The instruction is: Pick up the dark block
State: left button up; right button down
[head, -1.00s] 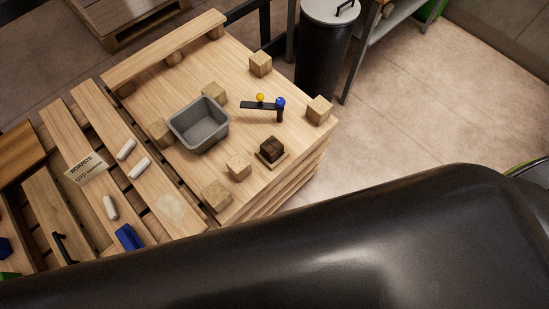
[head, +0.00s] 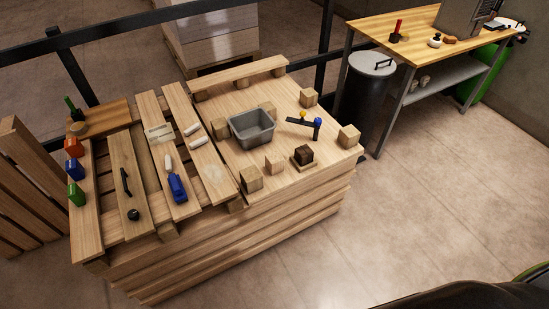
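The dark block (head: 303,154) is a small dark brown cube in the head view. It sits on a thin wooden square base (head: 293,164) near the front right of the pallet top (head: 240,170). A pale wooden block (head: 274,164) stands to its left, and a black bracket with a blue knob (head: 317,124) stands behind it. Neither of my grippers shows in the head view. A dark rounded surface at the lower right corner hides a little of the floor.
A grey bin (head: 252,127) and several pale wooden blocks stand around the dark block. A slatted section with white rolls and a blue tool (head: 177,188) lies to the left. A trash can (head: 368,90) and workbench (head: 423,42) stand behind right. The floor in front is clear.

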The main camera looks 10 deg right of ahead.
aim_at(304, 154)
jog(key=i+l+u, duration=0.1)
jog(key=u, duration=1.7)
jog(key=k+l, duration=0.1)
jog(key=l, duration=0.7)
jog(key=k+l+u, duration=0.1)
jog(key=l, duration=0.25)
jog(key=k+l, duration=0.15)
jog(key=l, duration=0.25)
jog(key=k+l+u, duration=0.1)
jog(key=l, duration=0.3)
jog(key=k+l, duration=0.1)
jog(key=l, duration=0.25)
